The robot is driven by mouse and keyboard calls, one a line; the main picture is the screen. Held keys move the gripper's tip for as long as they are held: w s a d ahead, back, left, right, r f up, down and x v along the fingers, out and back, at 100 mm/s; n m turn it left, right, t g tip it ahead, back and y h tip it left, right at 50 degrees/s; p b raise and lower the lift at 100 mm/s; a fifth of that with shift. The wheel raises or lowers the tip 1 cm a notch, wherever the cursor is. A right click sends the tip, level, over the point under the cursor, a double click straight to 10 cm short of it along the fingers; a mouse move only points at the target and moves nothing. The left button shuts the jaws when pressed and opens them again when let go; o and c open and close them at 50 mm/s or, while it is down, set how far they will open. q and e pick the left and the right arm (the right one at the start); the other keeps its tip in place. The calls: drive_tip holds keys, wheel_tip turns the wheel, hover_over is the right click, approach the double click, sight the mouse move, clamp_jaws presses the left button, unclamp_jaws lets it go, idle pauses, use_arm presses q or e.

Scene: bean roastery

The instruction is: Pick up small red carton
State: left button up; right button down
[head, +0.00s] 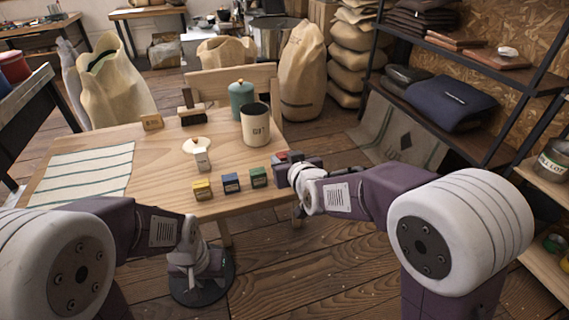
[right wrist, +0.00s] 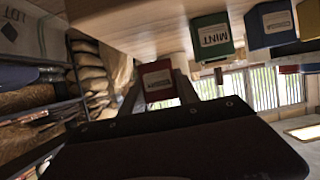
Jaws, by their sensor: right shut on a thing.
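The small red carton (head: 281,156) is at the right front edge of the wooden table, mostly hidden in the head view by my right gripper (head: 288,167). In the right wrist view, which is upside down, the red carton (right wrist: 157,78) with its pale label sits between the two fingers. My right gripper is shut on it. I cannot tell whether the carton touches the table. My left gripper (head: 198,260) hangs low in front of the table, empty as far as I see; its fingers are unclear.
Green (head: 259,177), blue (head: 231,183) and yellow (head: 201,190) cartons stand in a row left of the red one. A cream canister (head: 255,125) and a teal jar (head: 240,98) stand behind. A striped cloth (head: 85,170) covers the table's left; shelves (head: 470,60) stand right.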

drive_tip(key=s+d+r+p, duration=0.4)
drive_tip(key=s+d+r, duration=0.3)
drive_tip(key=d, duration=0.2)
drive_tip(key=shift+s, duration=0.25)
drive_tip(key=shift+r, duration=0.15)
